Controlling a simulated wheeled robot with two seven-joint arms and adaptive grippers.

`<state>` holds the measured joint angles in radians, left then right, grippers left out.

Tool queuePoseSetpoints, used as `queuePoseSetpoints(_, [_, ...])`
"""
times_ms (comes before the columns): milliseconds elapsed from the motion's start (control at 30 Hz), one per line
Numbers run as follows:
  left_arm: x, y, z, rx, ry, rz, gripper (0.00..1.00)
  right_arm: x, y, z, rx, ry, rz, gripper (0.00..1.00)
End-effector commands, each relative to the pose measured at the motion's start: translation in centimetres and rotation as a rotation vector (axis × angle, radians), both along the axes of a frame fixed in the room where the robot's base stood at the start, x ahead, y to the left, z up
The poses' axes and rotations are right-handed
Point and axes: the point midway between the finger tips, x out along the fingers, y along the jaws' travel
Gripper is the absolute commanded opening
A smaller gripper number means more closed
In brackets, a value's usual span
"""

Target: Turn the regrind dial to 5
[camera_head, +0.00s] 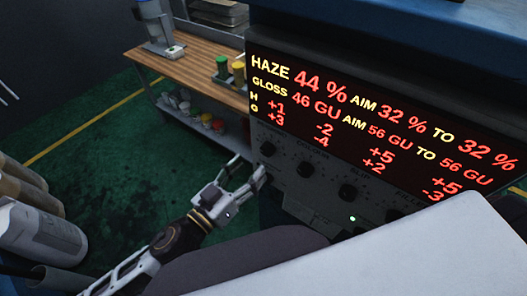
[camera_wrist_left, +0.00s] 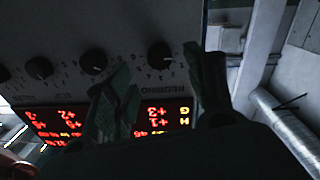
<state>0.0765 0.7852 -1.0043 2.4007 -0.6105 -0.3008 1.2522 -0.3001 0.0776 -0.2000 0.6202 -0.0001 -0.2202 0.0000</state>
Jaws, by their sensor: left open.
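The regrind dial (camera_head: 267,149) is a round black knob at the left end of the dial row, below the lit display. In the left wrist view, which is upside down, the regrind dial (camera_wrist_left: 160,55) shows between and beyond my fingers, with its label and small numbers around it. I cannot read its setting surely. My left gripper (camera_head: 246,167) is open and empty, just left of and below the dial in the head view. Its fingers (camera_wrist_left: 163,72) point toward the panel and look apart from the knob. My right gripper is not in view.
More black dials, such as this one (camera_head: 305,169), run to the right along the panel. The display (camera_head: 370,125) shows haze 44 % and gloss 46 GU. A wooden bench (camera_head: 190,65) stands behind; pale rolls (camera_head: 40,232) stand at left. Green floor between is clear.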

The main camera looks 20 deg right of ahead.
Motion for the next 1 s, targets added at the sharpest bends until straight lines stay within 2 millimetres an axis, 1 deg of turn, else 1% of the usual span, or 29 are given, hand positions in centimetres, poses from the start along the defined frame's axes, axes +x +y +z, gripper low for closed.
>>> queuePoseSetpoints(100, [0.5, -0.8, 0.2, -0.001, -0.001, -0.001, 0.55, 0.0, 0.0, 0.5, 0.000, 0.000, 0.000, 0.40])
queuePoseSetpoints(700, [3.3, -4.6, 0.2, -0.001, -0.001, -0.001, 0.55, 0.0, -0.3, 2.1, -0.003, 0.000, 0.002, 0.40])
queuePoseSetpoints(1000, [4.0, -5.6, 0.1, 0.000, 0.000, 0.000, 0.55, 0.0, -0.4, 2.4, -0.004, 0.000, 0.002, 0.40])
